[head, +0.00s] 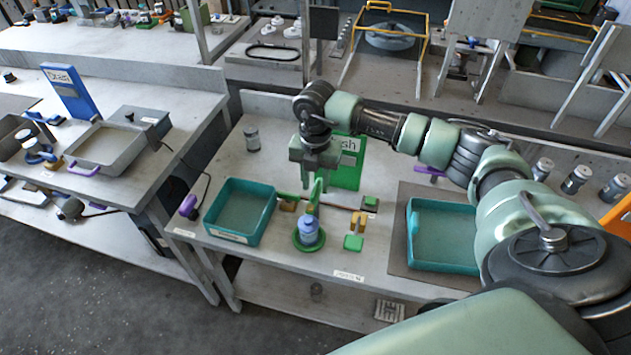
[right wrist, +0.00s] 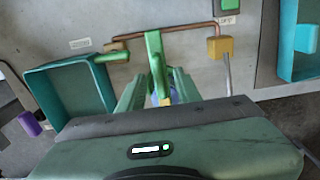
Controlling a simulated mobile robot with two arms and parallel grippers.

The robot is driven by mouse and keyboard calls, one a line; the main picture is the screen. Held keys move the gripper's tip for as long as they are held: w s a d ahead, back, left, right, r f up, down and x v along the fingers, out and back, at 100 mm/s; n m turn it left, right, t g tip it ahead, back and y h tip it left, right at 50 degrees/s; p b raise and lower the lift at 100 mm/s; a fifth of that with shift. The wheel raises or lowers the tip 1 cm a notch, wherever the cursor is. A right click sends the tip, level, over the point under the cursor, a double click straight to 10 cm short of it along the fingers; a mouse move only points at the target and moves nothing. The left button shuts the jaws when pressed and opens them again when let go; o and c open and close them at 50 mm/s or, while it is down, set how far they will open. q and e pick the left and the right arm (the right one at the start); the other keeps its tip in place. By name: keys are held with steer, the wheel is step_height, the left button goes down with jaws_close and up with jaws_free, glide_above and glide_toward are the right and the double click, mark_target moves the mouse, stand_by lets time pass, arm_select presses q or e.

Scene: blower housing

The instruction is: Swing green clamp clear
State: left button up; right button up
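The green clamp (head: 315,196) stands on the bench just behind a blue bottle-like part (head: 308,232) in a round green holder (head: 297,246). In the right wrist view the clamp's green arm (right wrist: 155,62) runs from a copper-coloured rod down between my fingers. My right gripper (head: 318,184) points down over the clamp, and its two fingers (right wrist: 160,88) are apart, one on each side of the green arm. I cannot tell whether they touch it. A little of the blue part (right wrist: 175,97) shows between the fingers; the rest is hidden. My left gripper is not in view.
A teal tray (head: 268,213) stands left of the clamp, and another (head: 411,243) lies to the right on a dark mat. Yellow and green blocks (head: 354,241) sit close on the right. A green sign (head: 346,177) stands behind. The rod (right wrist: 185,29) runs beside the clamp.

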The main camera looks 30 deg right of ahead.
steer(key=shift+f, duration=0.55)
jaws_close()
